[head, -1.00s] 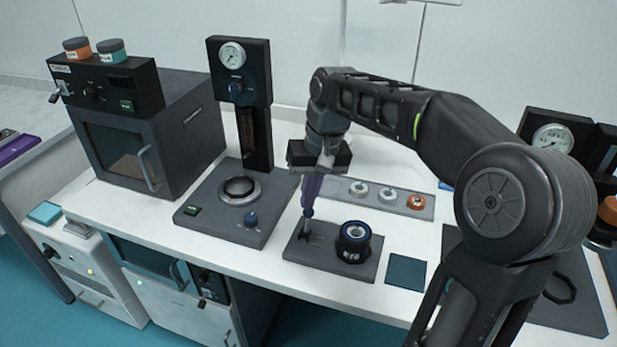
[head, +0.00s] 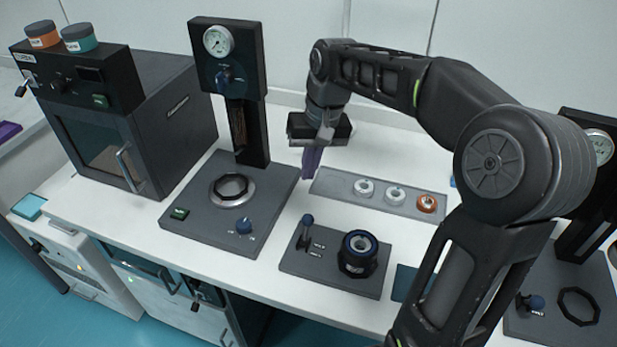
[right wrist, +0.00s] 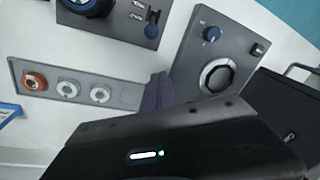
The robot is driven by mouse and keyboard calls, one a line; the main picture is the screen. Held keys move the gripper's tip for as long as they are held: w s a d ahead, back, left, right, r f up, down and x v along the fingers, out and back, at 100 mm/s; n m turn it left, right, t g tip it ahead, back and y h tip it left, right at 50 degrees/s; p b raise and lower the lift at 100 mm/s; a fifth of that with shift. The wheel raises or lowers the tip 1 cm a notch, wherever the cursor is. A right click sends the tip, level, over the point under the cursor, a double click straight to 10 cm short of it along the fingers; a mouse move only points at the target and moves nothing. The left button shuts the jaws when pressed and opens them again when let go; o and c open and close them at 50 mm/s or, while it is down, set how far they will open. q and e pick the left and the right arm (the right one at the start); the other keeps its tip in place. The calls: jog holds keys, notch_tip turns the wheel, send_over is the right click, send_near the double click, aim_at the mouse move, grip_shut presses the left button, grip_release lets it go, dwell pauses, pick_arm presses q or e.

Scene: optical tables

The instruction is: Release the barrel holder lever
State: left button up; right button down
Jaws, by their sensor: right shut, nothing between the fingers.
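The barrel holder (head: 290,262) is a dark grey plate on the white bench, with a blue-knobbed lever (head: 307,222) standing roughly upright at its left. A black and blue barrel (head: 358,254) sits upright at its right. My right gripper (head: 310,172) has purple fingers, shut and empty, above and behind the lever and apart from it. In the right wrist view the shut fingers (right wrist: 157,92) point toward the bench; the lever (right wrist: 151,30) and part of the barrel (right wrist: 78,4) show at the top. My left gripper is not in view.
A grey strip (head: 330,186) with white rings and an orange ring lies behind the holder. A press with a gauge (head: 228,110) stands to the left, beside a dark oven (head: 100,150). A teal pad (head: 403,283) lies right of the holder, partly behind my arm.

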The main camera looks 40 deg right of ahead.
aim_at(306, 227)
jog(key=f, duration=0.6)
jog(key=w+a+f+p, duration=0.1)
jog(key=f, duration=0.2)
jog(key=shift+w, duration=0.1)
jog(key=s, duration=0.1)
jog(key=s+a+r+p, duration=0.1)
jog(key=s, duration=0.1)
jog(key=shift+s+a+r, duration=0.1)
jog(key=shift+r, duration=0.05)
jog(key=shift+s+a, duration=0.1)
jog(key=shift+s, duration=0.05)
